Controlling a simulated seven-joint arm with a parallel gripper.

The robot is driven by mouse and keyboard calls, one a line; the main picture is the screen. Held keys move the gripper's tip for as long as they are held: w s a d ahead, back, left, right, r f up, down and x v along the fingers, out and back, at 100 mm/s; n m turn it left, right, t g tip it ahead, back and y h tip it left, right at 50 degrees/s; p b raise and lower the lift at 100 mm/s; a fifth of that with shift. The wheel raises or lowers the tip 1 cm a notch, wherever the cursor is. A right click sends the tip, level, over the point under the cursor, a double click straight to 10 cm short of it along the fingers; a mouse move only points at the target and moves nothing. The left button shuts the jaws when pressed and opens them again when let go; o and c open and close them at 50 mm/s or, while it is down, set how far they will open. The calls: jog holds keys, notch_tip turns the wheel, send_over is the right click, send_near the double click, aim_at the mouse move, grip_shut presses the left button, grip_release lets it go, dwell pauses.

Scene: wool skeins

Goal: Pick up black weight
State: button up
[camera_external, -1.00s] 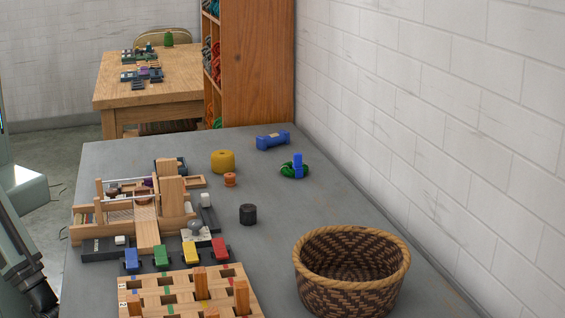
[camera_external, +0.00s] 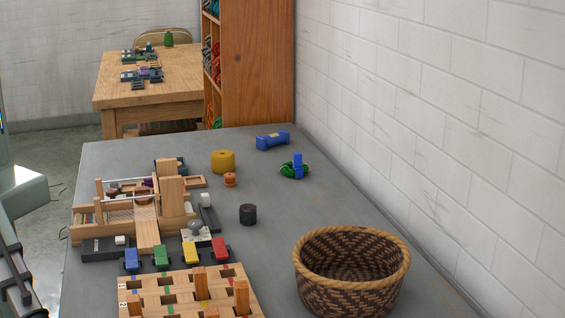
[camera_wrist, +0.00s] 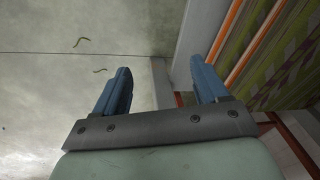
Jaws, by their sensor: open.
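The black weight (camera_external: 247,214) is a short dark cylinder standing on the grey table, left of the woven basket and right of the wooden loom. In the wrist view my gripper (camera_wrist: 163,82) has its two blue fingers spread apart with nothing between them. It points at the floor and a shelf-like structure there, and the black weight is not in that view. In the external view only part of my arm shows at the left edge, off the table and far from the weight.
A woven basket (camera_external: 310,277) stands at the front right. A wooden loom (camera_external: 147,236), coloured blocks and a slotted wooden board (camera_external: 150,297) fill the left side. A yellow weight (camera_external: 223,162), a small orange spool (camera_external: 230,180), a blue dumbbell (camera_external: 273,141) and green yarn (camera_external: 291,172) stand farther back.

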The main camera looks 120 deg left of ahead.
jog(key=w+d+r+m+t+h, duration=0.2)
jog(key=w+d+r, duration=0.55)
jog(key=d, duration=0.25)
jog(key=w+d+r+m+t+h, duration=0.1)
jog(key=w+d+r+m+t, duration=0.15)
jog(key=w+d+r, duration=0.55)
jog(key=w+d+r+m+t+h, duration=0.1)
jog(key=w+d+r+t+h, duration=0.15)
jog(key=w+d+r, duration=0.65)
jog(key=w+a+r+n+t, duration=0.1)
jog(key=w+r+t, duration=0.15)
jog(key=r, duration=0.55)
jog(key=w+a+r+n+t, duration=0.1)
jog(key=w+a+r, duration=0.15)
jog(key=r, duration=0.55)
jog(key=w+a+r+n+g+y, duration=0.1)
jog(key=a+r+n+y, duration=0.25)
jog(key=a, duration=1.15)
jog(key=w+a+r+n+g+y, duration=0.15)
jog(key=a+n, duration=0.35)
jog(key=a, duration=0.9)
jog(key=w+a+r+n+g+y, duration=0.1)
jog(key=w+a+r+n+y, duration=0.25)
jog(key=a, duration=1.15)
jog(key=n+g+h, duration=0.3)
jog(key=n+g, duration=0.6)
jog(key=n, duration=1.1)
send_over(248, 207)
jog(key=shift+f, duration=6.95)
